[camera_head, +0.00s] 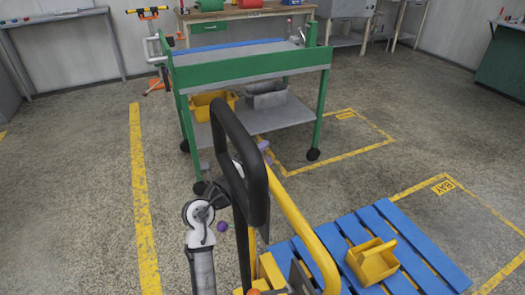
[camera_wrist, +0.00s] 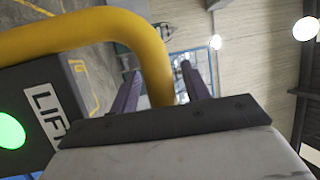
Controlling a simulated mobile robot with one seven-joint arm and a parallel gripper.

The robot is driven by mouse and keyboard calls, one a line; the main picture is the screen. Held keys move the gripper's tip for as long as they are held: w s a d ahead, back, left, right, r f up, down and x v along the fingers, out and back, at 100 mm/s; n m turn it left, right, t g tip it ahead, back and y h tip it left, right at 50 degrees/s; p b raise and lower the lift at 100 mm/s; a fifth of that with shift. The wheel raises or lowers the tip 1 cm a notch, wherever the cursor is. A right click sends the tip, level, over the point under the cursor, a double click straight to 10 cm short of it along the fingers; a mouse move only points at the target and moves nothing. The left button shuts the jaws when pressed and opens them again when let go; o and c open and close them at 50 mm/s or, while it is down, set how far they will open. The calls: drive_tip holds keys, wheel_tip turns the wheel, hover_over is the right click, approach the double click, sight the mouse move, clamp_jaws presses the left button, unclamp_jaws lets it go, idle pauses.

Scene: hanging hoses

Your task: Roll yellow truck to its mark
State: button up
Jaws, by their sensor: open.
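The yellow truck shows at the lower middle of the head view, with a curved yellow bar (camera_head: 306,232), a tall black loop (camera_head: 262,190) and yellow body parts (camera_head: 270,270). In the wrist view its yellow bar (camera_wrist: 90,32) bends down between the two dark fingers of my gripper (camera_wrist: 160,70). The jaws are open around the bar; I cannot tell whether they touch it. A dark panel lettered LIF (camera_wrist: 45,105) is beside the bar. A yellow floor outline labelled BAY (camera_head: 445,187) lies at the right, partly under a blue pallet.
A green-framed cart (camera_head: 250,66) stands ahead inside or beside another yellow outline (camera_head: 345,155). A yellow line (camera_head: 140,190) runs along the left. Benches line the back wall. Floor at left and centre right is clear.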

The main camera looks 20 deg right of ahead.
drive_tip(key=shift+w+d, duration=0.15)
drive_tip(key=shift+d, duration=0.05)
clamp_jaws()
drive_tip(key=shift+d, duration=0.1)
